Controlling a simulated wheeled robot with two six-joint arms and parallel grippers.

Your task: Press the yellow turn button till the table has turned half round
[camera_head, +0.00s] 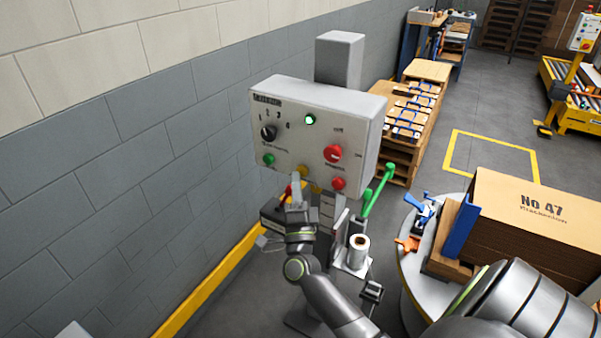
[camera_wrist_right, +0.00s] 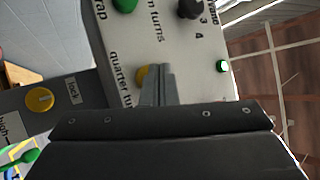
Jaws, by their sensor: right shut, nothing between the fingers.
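The yellow turn button (camera_wrist_right: 142,75) sits on the grey control panel, with "quarter turn" lettering beside it in the right wrist view. It also shows low on the panel in the head view (camera_head: 302,171). My right gripper (camera_head: 297,184) is shut and empty, with its fingertips at the button. In the right wrist view the closed fingers (camera_wrist_right: 158,76) cover part of the button; I cannot tell whether they touch it. My left gripper is not in view.
The panel (camera_head: 305,137) also has a black selector knob (camera_head: 268,132), a lit green lamp (camera_head: 310,119), a red mushroom button (camera_head: 333,153), a green button (camera_head: 268,159) and a red button (camera_head: 338,183). Another yellow button (camera_wrist_right: 40,99) is labelled "lock". A block wall (camera_head: 130,150) stands left.

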